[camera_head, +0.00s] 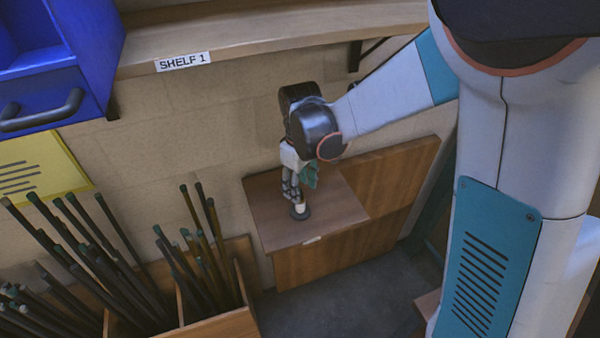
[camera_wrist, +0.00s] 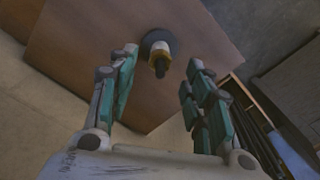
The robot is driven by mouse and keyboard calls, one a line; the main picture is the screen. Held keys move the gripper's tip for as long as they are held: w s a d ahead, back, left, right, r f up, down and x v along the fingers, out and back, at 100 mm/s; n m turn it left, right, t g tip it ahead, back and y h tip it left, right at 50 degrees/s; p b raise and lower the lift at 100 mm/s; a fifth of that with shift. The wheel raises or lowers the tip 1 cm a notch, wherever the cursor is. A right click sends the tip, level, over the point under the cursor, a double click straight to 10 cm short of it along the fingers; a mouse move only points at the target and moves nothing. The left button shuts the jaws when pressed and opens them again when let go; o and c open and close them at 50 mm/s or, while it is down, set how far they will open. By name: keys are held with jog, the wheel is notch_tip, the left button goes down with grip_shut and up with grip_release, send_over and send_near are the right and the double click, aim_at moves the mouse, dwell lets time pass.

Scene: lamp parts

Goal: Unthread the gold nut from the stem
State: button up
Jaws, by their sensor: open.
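In the wrist view the gold nut (camera_wrist: 160,49) sits around a dark stem (camera_wrist: 160,67) that points toward the camera. A pale part shows beside the nut, and a round dark base (camera_wrist: 150,41) lies under it on the table. My gripper (camera_wrist: 159,65) is open, with one finger on each side of the stem and a gap on both sides. The nut is hard to make out there, and my fingers hide most of the stem.
The wooden table (camera_head: 268,225) stands against the wall, with a brown panel (camera_head: 390,185) at its right. A shelf (camera_head: 250,40) hangs above. Wooden bins (camera_head: 225,325) of dark rods (camera_head: 120,235) and a blue box (camera_head: 60,65) are at left. The tabletop around the base is clear.

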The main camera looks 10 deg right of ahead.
jog(key=shift+f, duration=1.6)
grip_shut()
jog(key=c, duration=1.1)
grip_release()
jog(key=n+b, duration=0.1)
jog(key=n, duration=0.5)
jog(key=shift+b, duration=0.3)
jog(key=shift+n, duration=0.5)
